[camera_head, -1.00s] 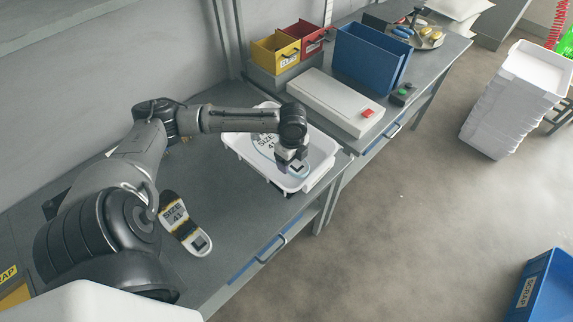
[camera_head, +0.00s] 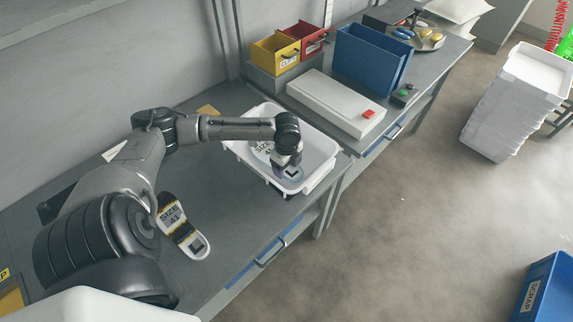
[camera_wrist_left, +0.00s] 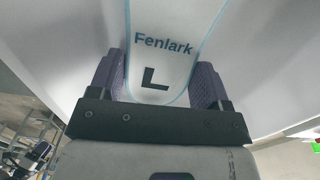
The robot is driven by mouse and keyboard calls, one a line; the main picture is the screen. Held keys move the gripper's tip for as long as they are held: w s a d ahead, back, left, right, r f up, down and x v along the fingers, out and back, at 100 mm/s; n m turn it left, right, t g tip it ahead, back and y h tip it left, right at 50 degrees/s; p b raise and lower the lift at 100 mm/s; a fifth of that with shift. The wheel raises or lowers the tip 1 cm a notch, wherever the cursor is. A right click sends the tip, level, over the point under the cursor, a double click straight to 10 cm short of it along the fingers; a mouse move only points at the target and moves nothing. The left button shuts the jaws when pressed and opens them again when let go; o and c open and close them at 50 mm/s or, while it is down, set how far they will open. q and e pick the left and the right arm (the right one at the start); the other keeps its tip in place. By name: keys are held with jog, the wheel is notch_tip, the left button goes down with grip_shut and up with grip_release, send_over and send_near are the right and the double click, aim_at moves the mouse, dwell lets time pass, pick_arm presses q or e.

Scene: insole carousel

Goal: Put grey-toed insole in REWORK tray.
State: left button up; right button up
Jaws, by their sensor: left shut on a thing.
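My left gripper (camera_head: 284,172) is shut on the heel end of a pale insole (camera_head: 263,153) marked "SIZE 41" and "L". In the left wrist view the insole (camera_wrist_left: 165,55) has a light-blue edge and the word "Fenlark", and the heel sits between the two fingers. The insole is over or inside a white tray (camera_head: 325,150); whether it touches the tray floor I cannot tell. No REWORK label is readable on this tray. A second insole (camera_head: 184,228), with a dark toe and yellowish patches, also marked "SIZE 41", lies on the bench. My right gripper is out of view.
A white box with a red button (camera_head: 330,100) stands behind the tray. Yellow (camera_head: 272,55), red (camera_head: 305,38) and blue (camera_head: 365,58) bins stand farther back. A blue SCRAP crate (camera_head: 545,290) and stacked white trays (camera_head: 500,115) are at right.

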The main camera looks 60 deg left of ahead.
pick_arm(q)
jog(key=shift+f, duration=0.15)
jog(key=o, duration=0.9)
jog(key=shift+r, duration=0.2)
jog(key=shift+r+p, duration=1.5)
jog(key=shift+r, duration=4.45)
